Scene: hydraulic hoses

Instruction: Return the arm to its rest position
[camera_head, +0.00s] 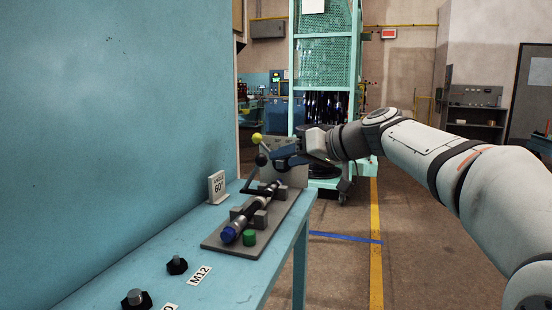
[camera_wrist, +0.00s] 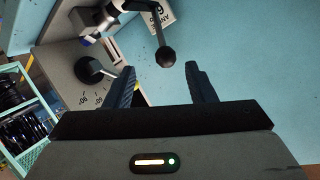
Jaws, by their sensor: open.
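My arm reaches in from the right in the head view, and my gripper (camera_head: 290,158) is above the far end of the bench fixture (camera_head: 215,244). In the wrist view my gripper (camera_wrist: 160,84) has its two dark fingers spread apart, with nothing between the tips. A lever with a black ball knob (camera_wrist: 166,57) stands just beyond the fingertips, apart from them as far as I can tell. The black knob also shows in the head view (camera_head: 261,160), just left of my gripper. The fingers are partly unclear in the head view.
The teal bench (camera_head: 150,262) carries a hose assembly (camera_head: 240,222) with a blue end, a green cap (camera_head: 249,238), an angle sign (camera_head: 217,187) and black bolts (camera_head: 177,265). A teal wall stands left. A green rack (camera_head: 322,60) stands behind. Floor to the right is open.

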